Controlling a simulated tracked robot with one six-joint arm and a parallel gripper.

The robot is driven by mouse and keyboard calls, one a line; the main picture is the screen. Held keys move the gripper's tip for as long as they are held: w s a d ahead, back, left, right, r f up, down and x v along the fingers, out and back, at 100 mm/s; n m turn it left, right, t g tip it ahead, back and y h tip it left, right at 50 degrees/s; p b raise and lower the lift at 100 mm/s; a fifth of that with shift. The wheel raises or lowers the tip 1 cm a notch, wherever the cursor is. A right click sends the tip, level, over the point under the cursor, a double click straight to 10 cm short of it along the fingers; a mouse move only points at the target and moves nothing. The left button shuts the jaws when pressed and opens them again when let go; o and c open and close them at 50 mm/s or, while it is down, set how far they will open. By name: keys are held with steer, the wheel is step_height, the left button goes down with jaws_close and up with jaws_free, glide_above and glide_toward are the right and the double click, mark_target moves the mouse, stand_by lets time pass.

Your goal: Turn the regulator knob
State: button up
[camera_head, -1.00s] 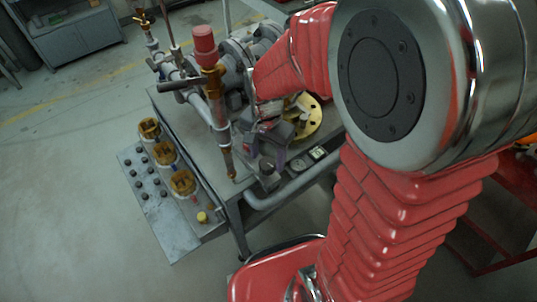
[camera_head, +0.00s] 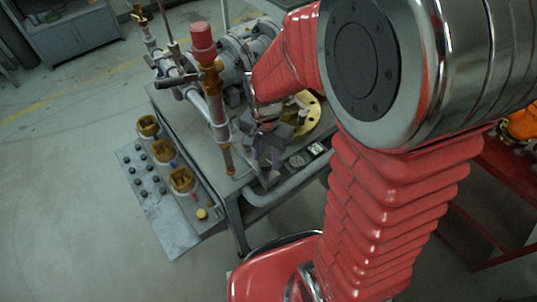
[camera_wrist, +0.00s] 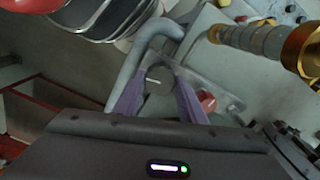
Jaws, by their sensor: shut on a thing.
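The regulator knob (camera_wrist: 158,86) looks like a round dark knob with a white line across its face. It sits between the two purple fingers in the wrist view. My gripper (camera_wrist: 159,76) is shut on it, with one finger on each side. In the head view my gripper (camera_head: 269,168) is at the near edge of the grey table, beside the bent grey pipe. The knob is mostly hidden there by the fingers.
A bent grey pipe (camera_wrist: 132,70) runs close by the left finger, and a red knob (camera_wrist: 207,101) lies just right of the right finger. A vertical copper-coloured pipe (camera_head: 226,158) stands left of my gripper. Small gauges (camera_head: 297,160) are to its right.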

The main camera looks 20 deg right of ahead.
mark_target(266, 158)
steer(key=shift+w, duration=0.1)
steer(key=shift+c, duration=0.8)
steer(key=shift+w+a+n, duration=0.1)
steer(key=shift+n, duration=0.5)
steer(key=o, duration=0.8)
steer(key=shift+o, duration=1.3)
steer(key=shift+r, duration=0.1)
step_height(266, 158, up, 14)
steer(key=shift+f, duration=0.2)
